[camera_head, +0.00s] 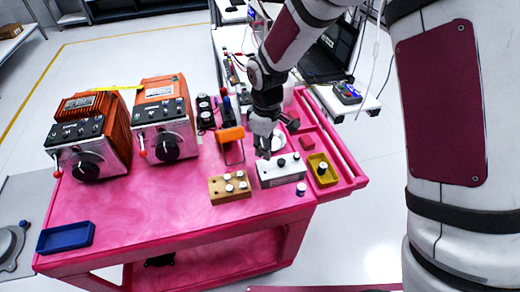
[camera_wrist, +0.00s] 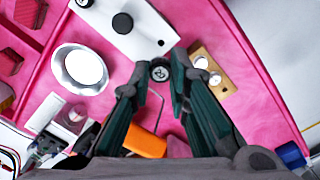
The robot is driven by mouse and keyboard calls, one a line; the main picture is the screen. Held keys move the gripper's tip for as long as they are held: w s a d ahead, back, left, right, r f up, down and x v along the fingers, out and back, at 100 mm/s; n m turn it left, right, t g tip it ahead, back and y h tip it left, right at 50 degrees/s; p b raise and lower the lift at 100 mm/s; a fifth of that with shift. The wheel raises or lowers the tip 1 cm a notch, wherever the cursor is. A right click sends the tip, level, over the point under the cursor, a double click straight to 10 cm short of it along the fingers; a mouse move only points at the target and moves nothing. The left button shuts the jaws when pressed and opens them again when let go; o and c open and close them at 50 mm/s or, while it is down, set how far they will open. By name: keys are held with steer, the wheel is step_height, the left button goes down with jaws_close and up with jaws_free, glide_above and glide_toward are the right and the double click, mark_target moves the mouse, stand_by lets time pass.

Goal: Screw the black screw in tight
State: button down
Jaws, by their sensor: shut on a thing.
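The black screw (camera_wrist: 158,72) is between the fingertips of my gripper (camera_wrist: 160,74), its round head facing the wrist camera. My gripper (camera_head: 264,153) is shut on it, near the left end of the white block (camera_head: 282,172). In the wrist view the screw appears just beside the block (camera_wrist: 138,38), close to a dark hole (camera_wrist: 161,43) in its top. I cannot tell its height above the table. Another black screw (camera_wrist: 122,22) sits in the block. The held screw's shaft is hidden.
A wooden block (camera_head: 230,194) with several pale screws stands left of the white block. A yellow tray (camera_head: 330,180) is to the right. An orange stand (camera_head: 231,134) is close behind my gripper. Two orange machines stand left; the pink table's (camera_head: 150,220) front is mostly clear.

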steer(key=shift+f+b, duration=0.85)
steer(key=shift+f, duration=2.35)
steer(key=shift+f+b, duration=0.35)
steer(key=shift+f, duration=0.65)
